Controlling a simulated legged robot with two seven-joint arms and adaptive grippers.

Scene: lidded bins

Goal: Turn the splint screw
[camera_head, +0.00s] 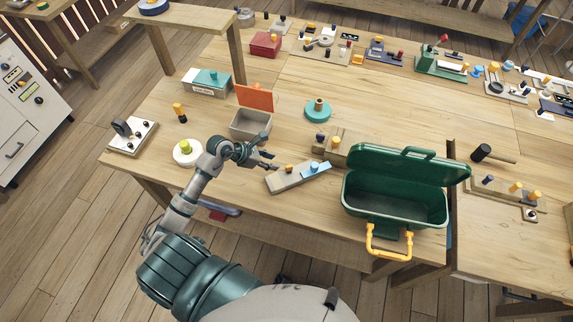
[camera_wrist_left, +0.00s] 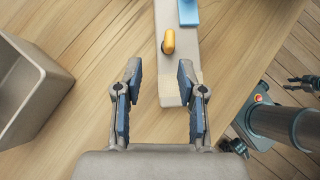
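A pale wooden splint-like board (camera_head: 283,183) lies on the table in front of my left gripper. It carries an orange knob-like screw (camera_head: 290,168) and a light blue block (camera_head: 315,168). In the left wrist view, the orange screw (camera_wrist_left: 168,41) stands on the board (camera_wrist_left: 176,80) just beyond my fingers, with the blue block (camera_wrist_left: 188,12) at the top edge. My left gripper (camera_head: 270,160) is open and empty; the wrist view shows its fingers (camera_wrist_left: 160,88) spread, apart from the screw. A dark, finger-like part at that view's right edge may be my right gripper; its state is unclear.
A grey box (camera_head: 250,125) with an orange lid (camera_head: 257,97) stands just left of the board. A green open case (camera_head: 395,208) with a yellow handle is to the right. A round white piece (camera_head: 187,152) and a teal disc (camera_head: 318,111) are nearby.

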